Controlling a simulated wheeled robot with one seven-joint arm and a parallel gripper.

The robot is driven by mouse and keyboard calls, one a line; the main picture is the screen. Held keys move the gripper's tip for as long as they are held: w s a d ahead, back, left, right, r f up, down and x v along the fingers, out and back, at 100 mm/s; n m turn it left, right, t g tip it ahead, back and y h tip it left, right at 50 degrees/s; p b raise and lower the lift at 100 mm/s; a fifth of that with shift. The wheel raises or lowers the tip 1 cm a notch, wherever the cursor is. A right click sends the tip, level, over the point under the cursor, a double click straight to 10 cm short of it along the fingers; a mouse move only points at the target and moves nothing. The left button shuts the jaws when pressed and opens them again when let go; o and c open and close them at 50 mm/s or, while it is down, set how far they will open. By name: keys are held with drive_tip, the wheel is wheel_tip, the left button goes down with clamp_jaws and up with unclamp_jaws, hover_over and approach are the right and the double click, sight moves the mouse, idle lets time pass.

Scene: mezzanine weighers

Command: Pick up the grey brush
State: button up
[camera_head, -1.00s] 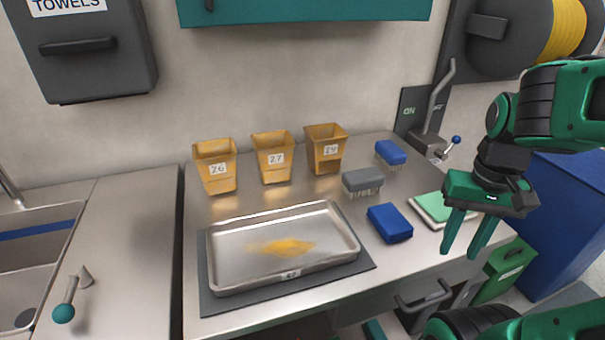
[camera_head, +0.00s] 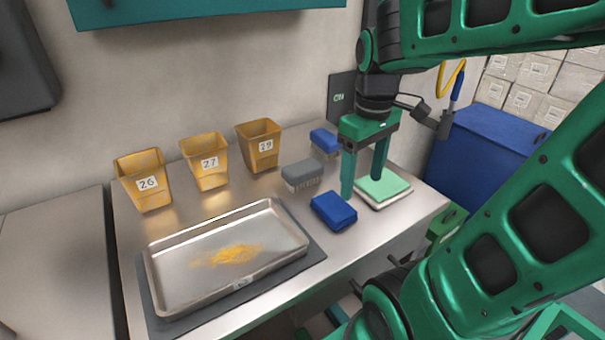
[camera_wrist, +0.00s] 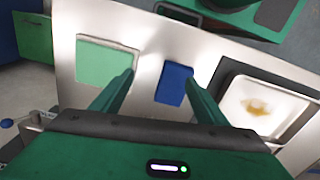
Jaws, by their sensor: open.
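The grey brush (camera_head: 302,175) stands bristles down on the steel counter, between the bin labelled 29 and a blue block. My gripper (camera_head: 364,195) is open and empty, pointing down to the right of the brush, close to the green-topped pad. In the wrist view my gripper's fingers (camera_wrist: 160,95) are spread, with the blue block (camera_wrist: 174,85) showing beyond and between them. The grey brush is not visible in the wrist view.
A blue brush (camera_head: 325,142) stands behind the grey one. The blue block (camera_head: 334,211) lies in front, and the green pad (camera_head: 383,187) to the right. Yellow bins (camera_head: 206,160) line the back. A steel tray (camera_head: 172,298) with yellow powder fills the front left.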

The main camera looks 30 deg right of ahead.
drive_tip(key=w+a+r+n, duration=0.2)
drive_tip(key=w+r+n, duration=0.1)
drive_tip(key=w+n, duration=0.6)
drive_tip(key=n, duration=0.7)
hover_over(302, 165)
drive_tip(key=shift+s+r, duration=0.15)
drive_tip(key=shift+r, duration=0.3)
wheel_tip(302, 165, down, 10)
drive_tip(key=shift+r, duration=0.1)
drive_tip(key=shift+c, duration=0.3)
drive_tip(key=c, duration=1.2)
drive_tip(key=shift+c, duration=0.3)
